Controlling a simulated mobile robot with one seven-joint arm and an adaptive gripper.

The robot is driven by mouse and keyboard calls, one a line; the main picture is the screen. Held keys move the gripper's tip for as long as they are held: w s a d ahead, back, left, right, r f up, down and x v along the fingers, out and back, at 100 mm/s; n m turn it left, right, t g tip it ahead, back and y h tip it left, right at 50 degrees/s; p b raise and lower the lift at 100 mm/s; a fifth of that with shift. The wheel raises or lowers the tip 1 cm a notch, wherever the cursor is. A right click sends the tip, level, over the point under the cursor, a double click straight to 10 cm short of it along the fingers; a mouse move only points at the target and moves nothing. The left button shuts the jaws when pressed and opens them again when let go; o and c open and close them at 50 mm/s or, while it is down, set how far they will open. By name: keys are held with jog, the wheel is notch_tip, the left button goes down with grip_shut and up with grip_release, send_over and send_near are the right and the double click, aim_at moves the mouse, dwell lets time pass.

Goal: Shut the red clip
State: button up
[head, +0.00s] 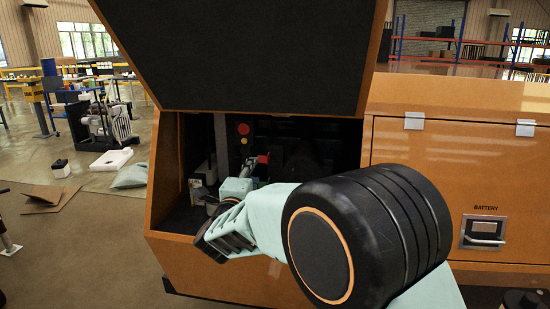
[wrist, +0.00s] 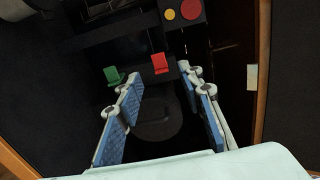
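The red clip (wrist: 160,64) is a small red tab inside the dark compartment. In the wrist view it sits just beyond and between the fingertips of my gripper (wrist: 163,78), nearer the right finger. It also shows as a red patch in the head view (head: 263,158). I cannot tell how far it stands open. My gripper is open, its two blue-padded fingers apart with nothing between them. In the head view my arm reaches into the compartment and hides much of it. A green clip (wrist: 114,76) lies left of the red one in the wrist view.
The orange machine (head: 410,210) has its dark-lined lid (head: 245,55) raised over the compartment. A red round button (head: 243,129) and a yellow one (head: 244,141) are inside, near the red clip. The compartment's side walls stand close around my arm.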

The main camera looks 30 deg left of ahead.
aim_at(260, 160)
jog(key=x, duration=1)
jog(key=shift+w+a+f, duration=0.1)
jog(key=shift+w+f, duration=0.1)
jog(key=shift+w, duration=0.15)
grip_shut()
